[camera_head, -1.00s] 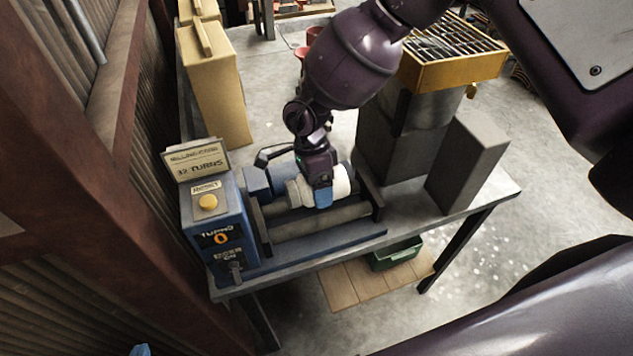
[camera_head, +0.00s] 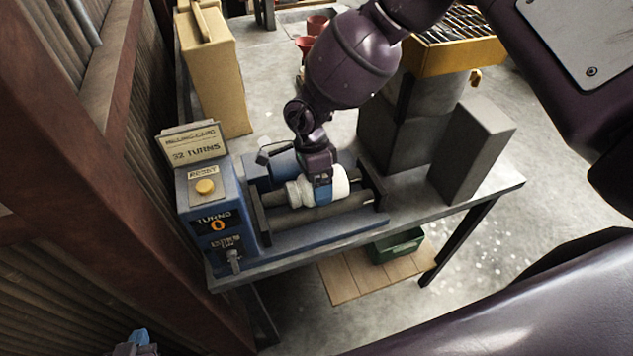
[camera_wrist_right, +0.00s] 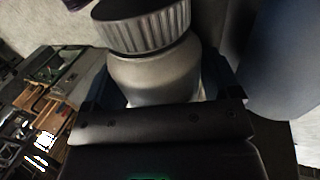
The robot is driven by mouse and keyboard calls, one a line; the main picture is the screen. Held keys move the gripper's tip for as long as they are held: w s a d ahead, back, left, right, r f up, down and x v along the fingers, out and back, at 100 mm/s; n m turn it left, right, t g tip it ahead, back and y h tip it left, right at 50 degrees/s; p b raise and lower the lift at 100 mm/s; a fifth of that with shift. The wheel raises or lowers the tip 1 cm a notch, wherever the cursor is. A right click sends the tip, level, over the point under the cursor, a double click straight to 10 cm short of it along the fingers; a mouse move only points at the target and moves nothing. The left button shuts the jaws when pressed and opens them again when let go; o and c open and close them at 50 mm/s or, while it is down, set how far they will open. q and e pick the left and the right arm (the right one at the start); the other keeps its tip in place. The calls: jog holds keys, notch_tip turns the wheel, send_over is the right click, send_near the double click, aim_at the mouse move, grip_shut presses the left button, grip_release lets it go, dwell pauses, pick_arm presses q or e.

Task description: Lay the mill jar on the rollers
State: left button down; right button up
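The mill jar (camera_head: 299,193) is white with a ribbed lid and lies on its side, lid end to the left. In the right wrist view the jar (camera_wrist_right: 155,75) sits between the fingers, lid at the top. My right gripper (camera_head: 323,192) comes down from above and is shut around the jar's body. The jar is at the rollers (camera_head: 315,214) of the blue mill; whether it fully rests on them is hard to tell. My left gripper (camera_head: 140,340) shows only partly at the bottom left edge, far from the jar; its opening is unclear.
The mill's control box (camera_head: 208,215) with a yellow button and a sign (camera_head: 192,146) stands left of the rollers. Grey blocks (camera_head: 472,150) stand to the right on the bench. A beige case (camera_head: 215,75) is behind. A green bin (camera_head: 396,246) sits below.

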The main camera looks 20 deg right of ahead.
jog(key=shift+o, duration=1)
jog(key=shift+s+f, duration=0.45)
jog(key=shift+s, duration=0.1)
jog(key=shift+w+f, duration=0.15)
jog(key=shift+w, duration=0.05)
jog(key=shift+r, duration=0.5)
jog(key=v, duration=0.6)
jog(key=b+v, duration=0.1)
jog(key=v, duration=0.2)
jog(key=shift+w, duration=0.45)
jog(key=shift+w+r, duration=0.2)
jog(key=shift+r, duration=0.35)
